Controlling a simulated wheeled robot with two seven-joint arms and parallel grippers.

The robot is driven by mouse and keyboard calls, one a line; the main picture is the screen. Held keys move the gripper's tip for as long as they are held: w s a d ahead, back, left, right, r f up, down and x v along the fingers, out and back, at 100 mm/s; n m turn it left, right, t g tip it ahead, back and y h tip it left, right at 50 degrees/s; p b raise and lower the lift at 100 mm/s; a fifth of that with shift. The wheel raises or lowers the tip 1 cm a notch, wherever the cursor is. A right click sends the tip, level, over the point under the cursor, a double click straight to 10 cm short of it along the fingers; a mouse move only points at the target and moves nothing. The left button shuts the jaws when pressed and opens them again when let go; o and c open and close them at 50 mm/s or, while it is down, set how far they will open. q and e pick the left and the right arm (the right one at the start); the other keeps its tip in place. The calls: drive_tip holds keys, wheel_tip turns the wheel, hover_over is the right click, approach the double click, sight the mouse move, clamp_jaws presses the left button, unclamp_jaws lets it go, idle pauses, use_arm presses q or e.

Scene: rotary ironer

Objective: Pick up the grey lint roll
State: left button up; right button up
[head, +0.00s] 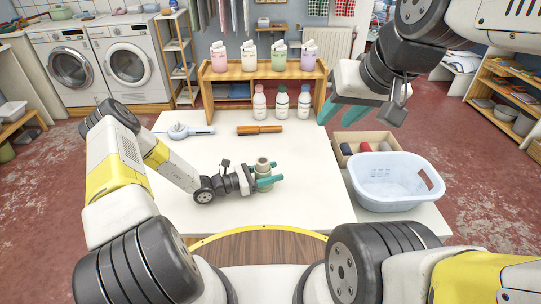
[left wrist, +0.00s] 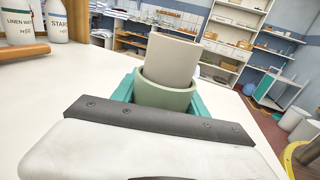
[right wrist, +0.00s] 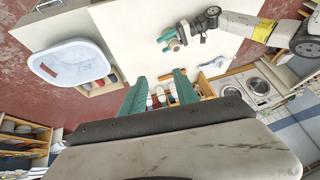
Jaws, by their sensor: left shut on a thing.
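My left gripper (head: 268,182) is shut on a sage-green cup-like ring (left wrist: 168,96) low over the white table. A grey-beige cylinder (left wrist: 171,57) rises out of the green ring; it also shows in the head view (head: 262,163). It looks like a roll, but I cannot tell whether it is the lint roll. My right gripper (head: 352,113) is open and empty, high above the table's right side.
A pale blue basket (head: 390,197) stands in front of the box. A wooden shelf (head: 215,89) with bottles stands at the table's back. An orange cylindrical tool (head: 260,129) and a pale blue round-headed tool (head: 190,131) lie on the white table (head: 300,160). The table's middle is clear.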

drive_tip(key=o, duration=0.6)
drive_tip(key=shift+w, duration=0.15)
drive_tip(key=shift+c, duration=0.2)
drive_tip(key=shift+o, duration=0.6)
drive_tip(key=shift+w+a, duration=0.1)
drive_tip(key=shift+w, duration=0.25)
drive_tip(key=n+g+h, duration=0.2)
drive_tip(key=n+g, duration=0.4)
drive_tip(key=n, duration=0.2)
hover_over(263, 160)
wheel_tip(263, 160, down, 18)
drive_tip(key=f, duration=0.7)
drive_tip(key=shift+a+f, duration=0.2)
drive_tip(key=shift+a, duration=0.1)
drive_tip(key=shift+s+d+f, duration=0.1)
drive_tip(key=shift+d+f, duration=0.05)
drive_tip(key=shift+f, duration=1.25)
drive_tip(key=shift+d+f, duration=0.1)
drive_tip(key=shift+f, duration=1.25)
